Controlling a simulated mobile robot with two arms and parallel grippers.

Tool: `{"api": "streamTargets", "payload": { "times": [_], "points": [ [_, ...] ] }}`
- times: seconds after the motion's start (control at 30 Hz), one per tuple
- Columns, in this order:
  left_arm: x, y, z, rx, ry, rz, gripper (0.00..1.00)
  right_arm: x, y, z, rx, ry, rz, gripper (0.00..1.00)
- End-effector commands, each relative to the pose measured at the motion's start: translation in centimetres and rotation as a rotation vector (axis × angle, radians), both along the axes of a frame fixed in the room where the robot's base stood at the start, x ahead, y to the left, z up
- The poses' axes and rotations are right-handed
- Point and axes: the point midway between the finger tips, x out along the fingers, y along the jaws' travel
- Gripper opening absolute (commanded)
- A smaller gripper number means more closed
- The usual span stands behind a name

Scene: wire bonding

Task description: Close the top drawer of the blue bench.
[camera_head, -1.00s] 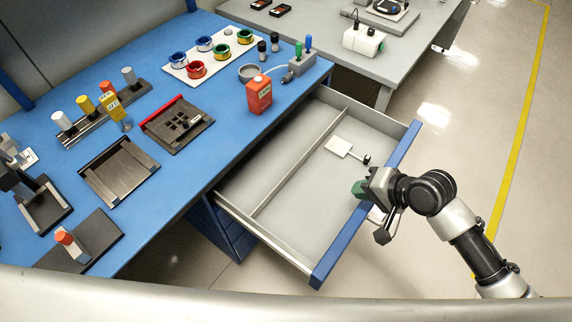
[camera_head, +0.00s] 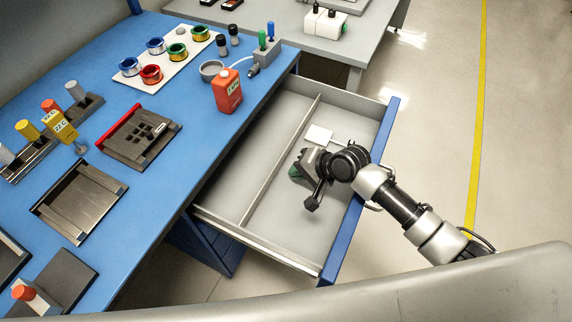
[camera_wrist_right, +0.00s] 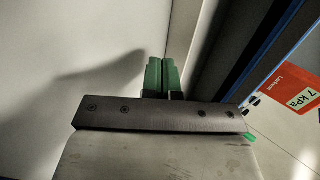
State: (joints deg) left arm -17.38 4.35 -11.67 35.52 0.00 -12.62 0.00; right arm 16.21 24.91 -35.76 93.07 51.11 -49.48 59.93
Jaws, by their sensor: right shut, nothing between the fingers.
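The top drawer of the blue bench (camera_head: 120,215) stands pulled far out, its grey tray and blue front panel (camera_head: 345,240) in full view. A lengthwise divider (camera_head: 276,165) splits the tray. My right gripper (camera_head: 297,172) is over the drawer's interior, on the bench side of the front panel. Its green fingers (camera_wrist_right: 162,76) are shut together with nothing between them in the right wrist view, near a pale surface. I cannot tell whether they touch it. My left gripper is not in view.
A small white square piece (camera_head: 319,135) lies in the drawer. A red bottle (camera_head: 227,92) stands on the bench near the drawer side. A grey table (camera_head: 270,25) stands behind. A red label (camera_wrist_right: 297,88) shows in the wrist view. Floor to the right is clear.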

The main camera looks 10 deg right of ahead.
Motion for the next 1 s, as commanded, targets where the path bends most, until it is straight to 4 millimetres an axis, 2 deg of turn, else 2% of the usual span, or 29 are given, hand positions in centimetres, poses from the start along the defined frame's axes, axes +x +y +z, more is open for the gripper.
{"api": "streamTargets", "payload": {
  "times": [0.03,0.2,0.73,1.0],
  "points": [
    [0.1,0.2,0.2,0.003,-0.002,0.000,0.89,0.7,0.8,0.5,0.003,-0.006,0.001,0.00],
    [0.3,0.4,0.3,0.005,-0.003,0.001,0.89,1.6,2.2,0.4,0.001,-0.004,0.000,0.00],
    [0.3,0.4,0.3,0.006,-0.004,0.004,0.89,2.3,3.2,0.4,0.002,-0.006,-0.001,0.00],
    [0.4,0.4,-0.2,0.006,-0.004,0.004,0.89,5.8,8.4,0.3,0.006,-0.007,-0.001,0.00]
  ]
}}
